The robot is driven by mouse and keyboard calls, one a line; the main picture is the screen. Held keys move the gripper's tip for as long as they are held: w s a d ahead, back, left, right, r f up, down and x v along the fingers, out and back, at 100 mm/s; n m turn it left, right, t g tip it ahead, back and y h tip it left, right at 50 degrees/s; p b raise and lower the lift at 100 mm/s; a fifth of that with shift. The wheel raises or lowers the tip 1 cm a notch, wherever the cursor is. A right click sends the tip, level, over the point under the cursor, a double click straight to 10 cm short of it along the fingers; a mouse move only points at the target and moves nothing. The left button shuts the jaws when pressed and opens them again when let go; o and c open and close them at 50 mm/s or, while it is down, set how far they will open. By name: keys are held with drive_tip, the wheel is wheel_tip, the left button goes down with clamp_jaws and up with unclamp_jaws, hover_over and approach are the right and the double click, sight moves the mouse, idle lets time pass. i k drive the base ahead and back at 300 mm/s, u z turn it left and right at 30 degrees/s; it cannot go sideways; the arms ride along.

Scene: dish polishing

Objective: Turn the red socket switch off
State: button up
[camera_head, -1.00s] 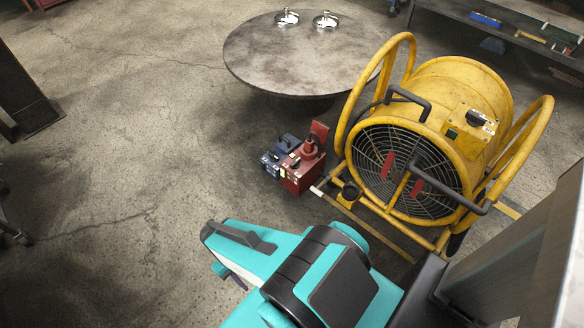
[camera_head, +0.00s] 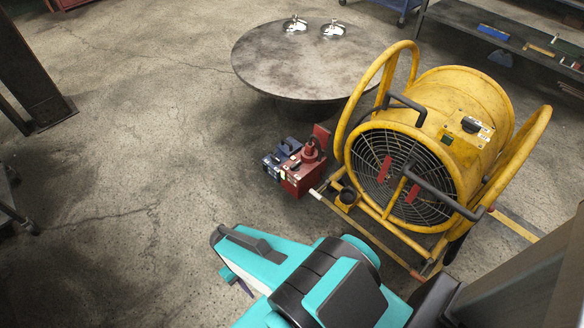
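The red socket box (camera_head: 301,178) stands on the concrete floor near the middle of the head view, just left of the yellow fan. A round red part sits on its top and a red flap stands up behind it. Its switch is too small to make out. A dark blue socket box (camera_head: 281,158) stands against its left side. My teal and black arm is in the lower middle, in front of and below the boxes, apart from them.
A large yellow drum fan (camera_head: 437,150) on a tube frame stands close to the right of the red box. A round metal table (camera_head: 300,70) with shiny parts is behind. A dark shelf (camera_head: 480,30) is at the back right.

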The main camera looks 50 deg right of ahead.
sight(294, 167)
drive_tip(key=z, duration=0.1)
drive_tip(key=i, duration=0.95)
drive_tip(key=u, duration=0.05)
